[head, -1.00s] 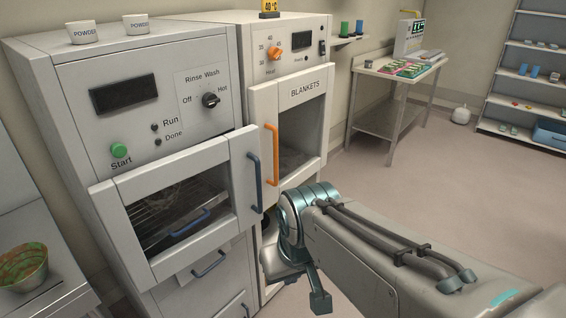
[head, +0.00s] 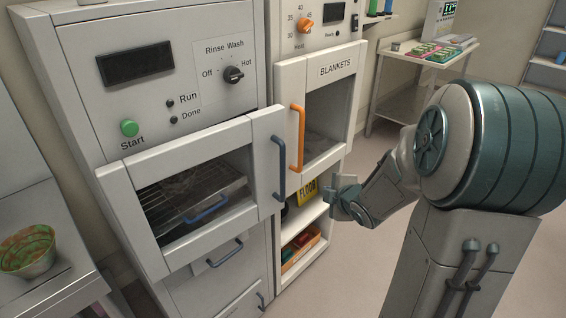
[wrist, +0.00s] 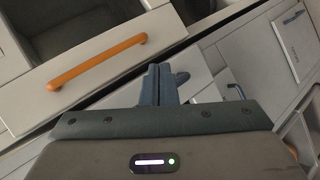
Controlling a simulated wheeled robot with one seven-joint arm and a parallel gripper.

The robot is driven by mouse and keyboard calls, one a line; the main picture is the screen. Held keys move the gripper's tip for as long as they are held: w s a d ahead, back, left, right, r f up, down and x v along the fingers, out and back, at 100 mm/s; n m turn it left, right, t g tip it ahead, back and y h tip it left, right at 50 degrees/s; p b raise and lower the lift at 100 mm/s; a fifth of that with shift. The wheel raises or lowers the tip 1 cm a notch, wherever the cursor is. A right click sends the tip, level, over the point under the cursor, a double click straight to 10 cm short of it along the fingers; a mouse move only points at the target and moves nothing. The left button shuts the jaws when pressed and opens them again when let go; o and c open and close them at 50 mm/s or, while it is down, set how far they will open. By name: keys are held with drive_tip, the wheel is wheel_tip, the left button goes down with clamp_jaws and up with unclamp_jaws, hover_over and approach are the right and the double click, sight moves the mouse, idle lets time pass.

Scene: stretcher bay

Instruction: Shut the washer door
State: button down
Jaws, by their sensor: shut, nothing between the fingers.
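The washer is the left white cabinet with the green Start button. Its door (head: 265,150) has a window, a wire rack showing behind it, and a blue vertical handle (head: 280,168) on its right side. The door seems to stand out from the cabinet front, slightly ajar; the exact gap is hard to tell. My gripper (head: 342,196) is to the right of the blue handle, apart from it, in front of the blankets cabinet. In the wrist view my gripper (wrist: 160,84) has its fingers together and empty.
The blankets cabinet door (head: 289,80) with its orange handle (head: 298,140) is just right of the washer; the handle also shows in the wrist view (wrist: 97,62). Below it is an open shelf with a bin (head: 300,247). A bowl (head: 27,245) stands at left. Floor at right is clear.

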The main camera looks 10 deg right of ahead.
drive_tip(key=w+a+n+t+y+p, duration=0.1)
drive_tip(key=w+a+n+t+y, duration=0.1)
drive_tip(key=w, duration=0.4)
drive_tip(key=w+a+n+t+y+p, duration=0.1)
drive_tip(key=w+a+n+t+y, duration=0.1)
drive_tip(key=w+a+n+y, duration=0.3)
drive_tip(key=shift+w+a+f+y, duration=0.15)
drive_tip(key=shift+w+a+y, duration=0.15)
drive_tip(key=shift+w+a, duration=0.4)
drive_tip(key=shift+w+d, duration=0.1)
drive_tip(key=shift+w, duration=0.1)
